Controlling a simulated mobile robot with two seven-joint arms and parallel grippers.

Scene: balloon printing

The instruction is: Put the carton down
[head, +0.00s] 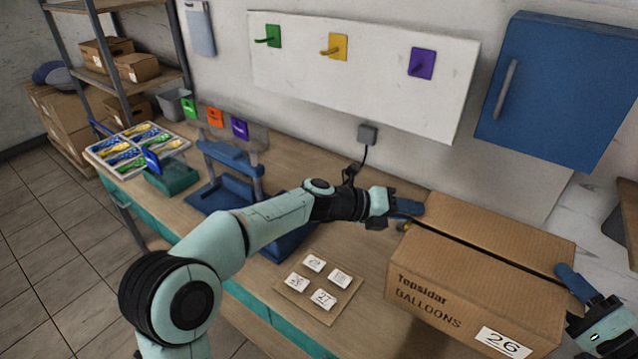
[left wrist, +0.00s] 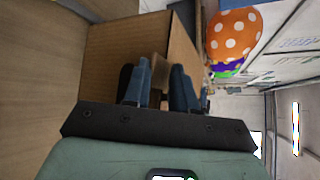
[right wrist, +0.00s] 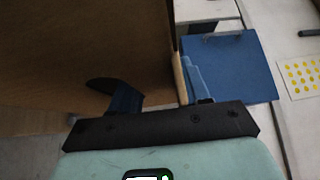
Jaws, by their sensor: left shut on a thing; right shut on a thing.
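The brown cardboard carton (head: 447,292) is at the right of the head view, marked "Topsidar BALLOONS" with a white 26 label (head: 503,342). A dark line runs along its top. My left gripper (head: 408,212) is shut on the carton at its left end; the carton's wall (left wrist: 125,50) fills much of the left wrist view. My right gripper (head: 573,284) is shut on the carton at its right end, and the carton (right wrist: 80,50) also shows in the right wrist view. The carton is over the wooden bench (head: 365,285); I cannot tell whether its underside touches it.
A board with several number cards (head: 319,289) lies left of the carton. A blue press-like stand (head: 232,180) and a tray of colourful packets (head: 128,150) are farther left. A blue wall cabinet (head: 556,90) hangs above. Spotted and plain balloons (left wrist: 234,36) show in the left wrist view.

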